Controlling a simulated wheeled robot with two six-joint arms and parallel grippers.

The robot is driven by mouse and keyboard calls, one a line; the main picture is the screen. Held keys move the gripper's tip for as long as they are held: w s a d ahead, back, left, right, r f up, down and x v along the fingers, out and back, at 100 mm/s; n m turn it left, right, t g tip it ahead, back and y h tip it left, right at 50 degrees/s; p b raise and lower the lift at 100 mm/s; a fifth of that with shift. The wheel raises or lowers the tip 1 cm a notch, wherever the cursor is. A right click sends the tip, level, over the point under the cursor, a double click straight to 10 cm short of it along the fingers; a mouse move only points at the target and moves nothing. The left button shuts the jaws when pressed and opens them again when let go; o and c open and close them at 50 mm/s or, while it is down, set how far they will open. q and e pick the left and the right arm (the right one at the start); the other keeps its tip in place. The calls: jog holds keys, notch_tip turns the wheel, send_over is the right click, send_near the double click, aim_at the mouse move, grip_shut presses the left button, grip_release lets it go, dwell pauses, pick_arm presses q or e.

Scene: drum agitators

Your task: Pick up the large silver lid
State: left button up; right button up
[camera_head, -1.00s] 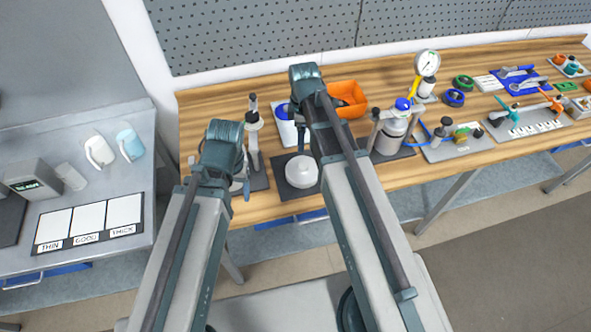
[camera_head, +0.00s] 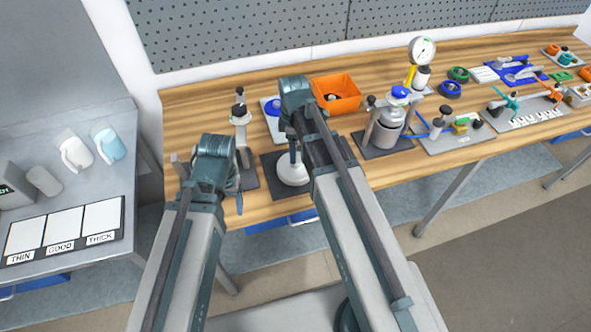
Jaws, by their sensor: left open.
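A round, pale silver-white dome (camera_head: 292,174), which looks like the large lid, rests on a dark square mat at the front of the wooden bench. The right arm's links cover part of its back side. My left gripper (camera_head: 239,190) is mostly hidden behind its own arm at the bench's front edge. It is open, left of the dome and apart from it.
Left of the dome stands a mixer-like stand (camera_head: 240,125) on a dark plate. Behind are a blue-topped item (camera_head: 272,106) and an orange bin (camera_head: 337,93). A silver drum (camera_head: 387,130) with a blue top stands right. A grey side table (camera_head: 90,250) holds jugs.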

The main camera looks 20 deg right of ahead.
aim_at(296, 166)
jog(key=f+b, duration=0.2)
jog(key=b, duration=0.1)
jog(key=f+b, duration=0.1)
jog(key=f, duration=0.1)
jog(key=shift+s+d+f, duration=0.1)
jog(key=shift+s+d, duration=0.15)
jog(key=shift+s, duration=0.05)
jog(key=shift+f+b, duration=0.55)
jog(key=shift+b, duration=0.1)
jog(key=shift+r, duration=0.1)
jog(key=shift+c, duration=0.2)
grip_shut()
dwell(0.4)
